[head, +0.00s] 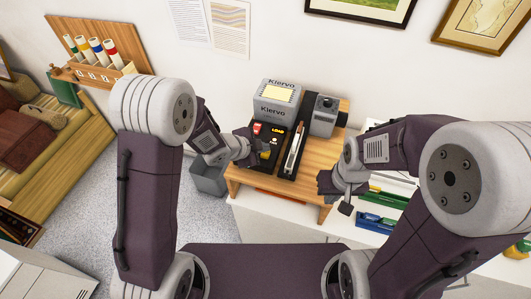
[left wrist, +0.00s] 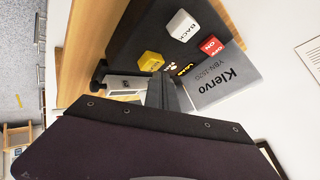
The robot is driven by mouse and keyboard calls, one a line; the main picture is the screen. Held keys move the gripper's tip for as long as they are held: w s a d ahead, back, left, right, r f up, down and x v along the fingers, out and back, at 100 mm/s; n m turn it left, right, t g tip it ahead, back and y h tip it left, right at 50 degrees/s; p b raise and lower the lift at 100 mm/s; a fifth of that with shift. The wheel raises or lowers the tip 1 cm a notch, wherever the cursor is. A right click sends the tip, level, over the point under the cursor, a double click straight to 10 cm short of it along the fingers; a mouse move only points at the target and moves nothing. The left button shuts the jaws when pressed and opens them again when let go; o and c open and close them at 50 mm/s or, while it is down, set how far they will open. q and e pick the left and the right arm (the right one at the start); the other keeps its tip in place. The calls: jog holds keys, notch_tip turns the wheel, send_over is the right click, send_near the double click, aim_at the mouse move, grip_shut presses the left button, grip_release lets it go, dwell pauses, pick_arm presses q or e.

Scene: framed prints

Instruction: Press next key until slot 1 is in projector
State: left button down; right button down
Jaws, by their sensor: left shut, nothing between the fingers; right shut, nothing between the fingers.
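The grey projector (head: 277,108), marked Klervo, stands on the wooden table with a lit pale-yellow screen on top. In front of it is a black key panel with a red ON key (left wrist: 211,45), a white BACK key (left wrist: 182,25) and a yellow key (left wrist: 151,60) whose label I cannot read. A small amber display (head: 278,130) seems to read LOAD. A long slide tray (head: 293,150) lies right of the panel. My left gripper (head: 259,158) is shut and empty over the panel's near part; contact with a key cannot be told. My right gripper (head: 326,190) is shut and empty by the table's right front.
A grey box (head: 323,115) stands right of the projector on the wooden table (head: 312,187). A grey bin (head: 209,178) is on the floor at left. Green and blue items (head: 378,221) lie on the shelf at right. Framed prints hang on the wall behind.

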aim_at(263, 154)
pick_arm(q)
jog(key=shift+f+b, duration=0.75)
jog(key=shift+f, duration=0.2)
dwell(0.8)
jog(key=shift+r, duration=0.1)
jog(key=shift+r+p, duration=1.2)
jog(key=shift+r, duration=0.05)
notch_tip(263, 154, up, 5)
jog(key=p, duration=0.4)
jog(key=shift+p, duration=0.4)
jog(key=shift+f, duration=0.1)
